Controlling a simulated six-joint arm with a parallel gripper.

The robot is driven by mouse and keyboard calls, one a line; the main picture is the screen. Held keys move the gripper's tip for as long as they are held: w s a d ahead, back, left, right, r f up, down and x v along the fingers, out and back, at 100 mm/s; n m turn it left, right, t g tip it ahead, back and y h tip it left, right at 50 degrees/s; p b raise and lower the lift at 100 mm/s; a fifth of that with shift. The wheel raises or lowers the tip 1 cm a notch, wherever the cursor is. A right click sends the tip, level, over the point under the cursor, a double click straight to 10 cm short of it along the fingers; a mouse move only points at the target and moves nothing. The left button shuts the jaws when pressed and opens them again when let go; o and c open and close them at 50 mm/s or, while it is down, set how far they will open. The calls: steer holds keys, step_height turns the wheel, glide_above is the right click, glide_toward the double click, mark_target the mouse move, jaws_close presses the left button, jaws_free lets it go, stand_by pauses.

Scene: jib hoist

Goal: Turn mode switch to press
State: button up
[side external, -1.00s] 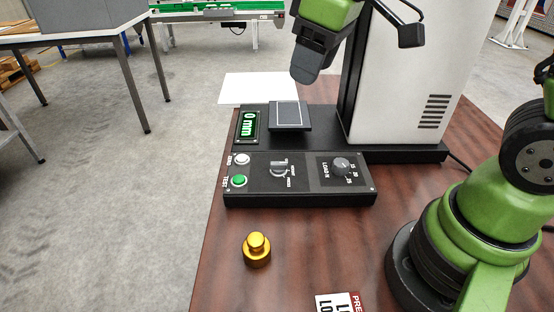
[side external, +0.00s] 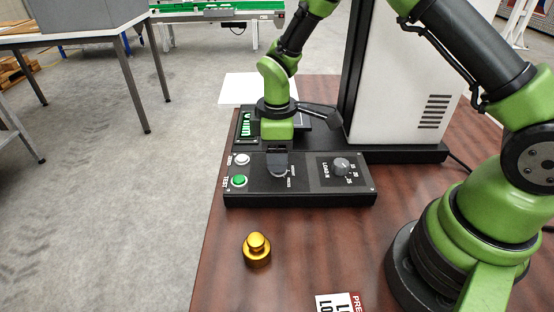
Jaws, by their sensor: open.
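The mode switch (side external: 281,174) is a grey knob on the black control panel (side external: 310,194), left of the load dial (side external: 341,166). My gripper (side external: 278,172) points down right over the switch and hides most of it. The jaws are open; whether they touch the knob I cannot tell. The printed labels beside the switch are too small to read for certain, so its setting is unclear.
A white button (side external: 242,159) and a green button (side external: 239,181) sit left of the switch. The white machine column (side external: 400,90) rises behind the panel. A brass weight (side external: 257,250) stands in front on the wooden table. A green display (side external: 246,125) is partly hidden.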

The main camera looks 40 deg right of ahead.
steer(key=shift+f, duration=1.2)
steer(key=c, duration=0.9)
steer(key=shift+m, duration=0.3)
steer(key=m, duration=0.5)
steer(key=shift+d, duration=0.1)
steer(key=m, duration=0.6)
steer(key=shift+d, duration=0.1)
steer(key=shift+m, duration=0.3)
